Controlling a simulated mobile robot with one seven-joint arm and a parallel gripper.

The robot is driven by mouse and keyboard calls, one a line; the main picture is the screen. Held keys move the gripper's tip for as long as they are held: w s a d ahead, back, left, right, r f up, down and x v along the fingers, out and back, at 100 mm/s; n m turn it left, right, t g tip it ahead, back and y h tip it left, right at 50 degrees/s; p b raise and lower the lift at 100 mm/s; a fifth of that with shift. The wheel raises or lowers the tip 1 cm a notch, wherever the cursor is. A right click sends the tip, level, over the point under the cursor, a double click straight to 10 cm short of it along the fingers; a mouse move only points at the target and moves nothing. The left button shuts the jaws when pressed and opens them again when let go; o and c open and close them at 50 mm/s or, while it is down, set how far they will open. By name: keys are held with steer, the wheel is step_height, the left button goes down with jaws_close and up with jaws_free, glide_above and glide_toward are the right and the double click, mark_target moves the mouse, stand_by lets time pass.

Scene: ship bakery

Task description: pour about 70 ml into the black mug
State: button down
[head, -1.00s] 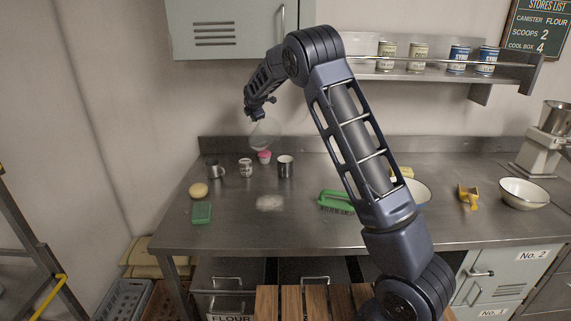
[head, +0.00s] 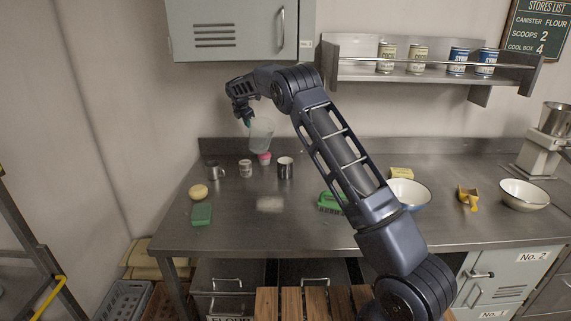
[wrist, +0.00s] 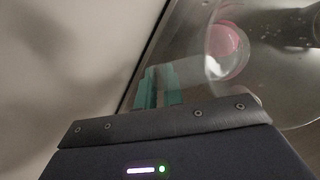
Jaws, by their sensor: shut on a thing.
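My gripper (head: 246,119) is shut on a clear jug (head: 262,135) and holds it in the air above the back of the counter. The jug looks slightly tilted; I cannot make out liquid in it. In the wrist view the teal fingers are at the clear jug's side (wrist: 285,95). A dark mug with a pale rim (head: 286,168), which looks like the black mug, stands upright on the counter, right of and below the jug. Its inside is too small to read. A grey metal mug (head: 214,171) stands further left.
A patterned cup (head: 245,168) and a pink cup-like thing (head: 264,159) stand close to the dark mug; the pink thing also shows in the wrist view (wrist: 228,50). A sponge (head: 202,214), a bun-like thing (head: 198,193), a green brush (head: 330,203) and a bowl (head: 409,194) lie around. A cabinet (head: 236,30) hangs above.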

mark_target(248, 131)
steer(key=shift+w+a+f+g+h+b, duration=0.15)
steer(key=shift+w+a+f+g+h, duration=0.1)
steer(key=shift+f, duration=0.15)
steer(key=shift+w+a+f+g+h+b, duration=0.15)
steer(key=shift+w+f+g+h, duration=0.1)
steer(key=shift+f, duration=0.1)
steer(key=shift+w+a+f+n+g+h, duration=0.25)
steer(key=shift+w+f+n+g+h, duration=0.1)
steer(key=shift+g+h, duration=0.25)
